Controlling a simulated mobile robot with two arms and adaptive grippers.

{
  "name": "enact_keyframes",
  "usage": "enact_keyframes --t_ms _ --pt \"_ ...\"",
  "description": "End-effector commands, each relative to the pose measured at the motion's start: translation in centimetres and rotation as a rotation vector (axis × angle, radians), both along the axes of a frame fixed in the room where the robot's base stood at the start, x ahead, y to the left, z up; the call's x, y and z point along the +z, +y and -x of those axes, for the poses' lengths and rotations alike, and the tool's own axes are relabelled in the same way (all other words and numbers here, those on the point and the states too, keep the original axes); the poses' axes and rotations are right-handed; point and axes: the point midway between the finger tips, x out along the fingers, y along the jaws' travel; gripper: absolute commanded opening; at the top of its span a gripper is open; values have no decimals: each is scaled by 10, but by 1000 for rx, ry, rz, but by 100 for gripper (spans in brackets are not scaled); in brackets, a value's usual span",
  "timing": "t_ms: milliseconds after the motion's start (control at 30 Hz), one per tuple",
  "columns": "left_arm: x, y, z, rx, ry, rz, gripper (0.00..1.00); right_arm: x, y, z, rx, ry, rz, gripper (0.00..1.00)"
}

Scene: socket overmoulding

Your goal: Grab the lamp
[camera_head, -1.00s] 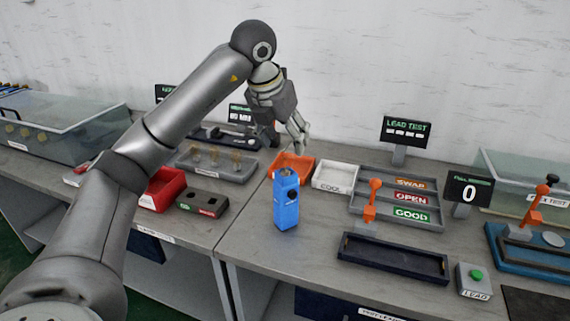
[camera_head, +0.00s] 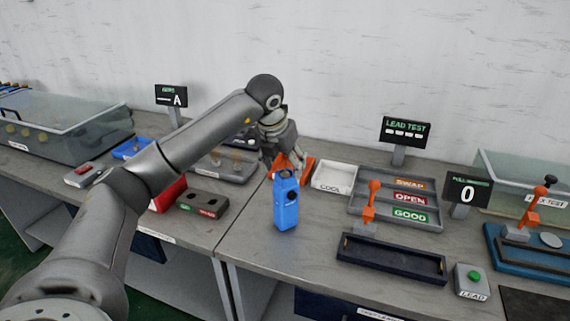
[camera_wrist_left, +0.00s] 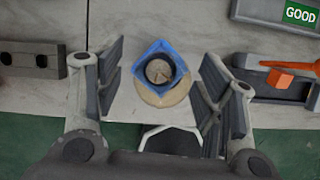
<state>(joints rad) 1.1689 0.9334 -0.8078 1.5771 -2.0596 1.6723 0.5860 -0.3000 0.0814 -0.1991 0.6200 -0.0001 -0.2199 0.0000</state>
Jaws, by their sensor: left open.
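The lamp, a blue upright block with a black round knob on its side (camera_head: 286,205), stands on the bench near the front edge. In the left wrist view its blue square top with a round opening (camera_wrist_left: 160,68) lies between the two fingers, with a tan round patch below it. My right gripper is not in view.
Bare bench surrounds the lamp.

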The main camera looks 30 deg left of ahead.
Motion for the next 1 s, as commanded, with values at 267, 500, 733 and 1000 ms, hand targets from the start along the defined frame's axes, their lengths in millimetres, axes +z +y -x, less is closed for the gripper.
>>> enact_keyframes --t_ms 267,500,733,1000 --pt "0 0 0 0 -1 0 54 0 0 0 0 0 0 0" --pt "0 0 0 0 -1 0 23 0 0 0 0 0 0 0" --pt "0 0 0 0 -1 0 15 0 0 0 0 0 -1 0" --pt "8 0 -1 0 -3 0 15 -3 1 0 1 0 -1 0"
